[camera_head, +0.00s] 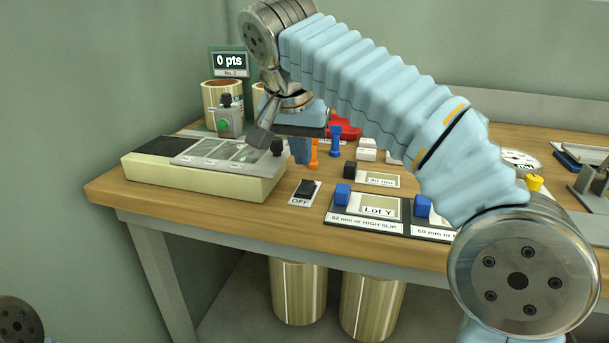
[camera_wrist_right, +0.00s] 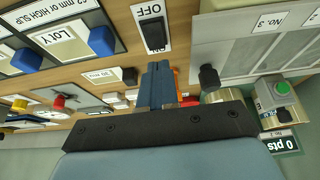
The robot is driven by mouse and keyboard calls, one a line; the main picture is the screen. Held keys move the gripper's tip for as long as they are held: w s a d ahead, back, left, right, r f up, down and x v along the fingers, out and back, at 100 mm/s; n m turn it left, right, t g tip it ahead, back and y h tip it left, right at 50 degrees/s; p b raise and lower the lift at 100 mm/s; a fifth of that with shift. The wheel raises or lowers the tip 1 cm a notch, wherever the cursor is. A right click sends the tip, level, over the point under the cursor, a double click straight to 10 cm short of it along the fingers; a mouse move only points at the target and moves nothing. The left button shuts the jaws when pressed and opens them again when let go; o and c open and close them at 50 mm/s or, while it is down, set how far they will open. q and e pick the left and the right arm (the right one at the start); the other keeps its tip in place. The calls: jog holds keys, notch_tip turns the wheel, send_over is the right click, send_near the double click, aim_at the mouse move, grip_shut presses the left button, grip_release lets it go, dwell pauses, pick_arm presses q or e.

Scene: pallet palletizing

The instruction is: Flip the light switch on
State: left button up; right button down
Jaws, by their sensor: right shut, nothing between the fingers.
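The light switch (camera_head: 305,189) is a black rocker on a white plate with an OFF label, at the front of the wooden table. It also shows at the top of the right wrist view (camera_wrist_right: 153,31). My right gripper (camera_head: 300,152) is above the table, behind the switch in the head view. Its blue fingers (camera_wrist_right: 157,72) are together and empty, and point toward the switch in the wrist view, apart from it. My left gripper is not in view.
A beige box with a grey panel (camera_head: 205,170) stands left of the switch. Blue knobs on the Lot Y panel (camera_head: 352,210) are to its right. A green-button box (camera_head: 225,122) and a points sign (camera_head: 229,61) stand behind. Bare wood surrounds the switch plate.

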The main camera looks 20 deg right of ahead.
aim_at(305, 184)
jog(key=x, duration=0.4)
jog(key=shift+f+b, duration=0.2)
jog(key=shift+b, duration=0.15)
jog(key=shift+f, duration=0.15)
jog(key=shift+w+d+f, duration=0.15)
jog(key=shift+f, duration=0.05)
jog(key=shift+s+a, duration=0.5)
jog(key=shift+s, duration=0.2)
jog(key=shift+r, duration=0.1)
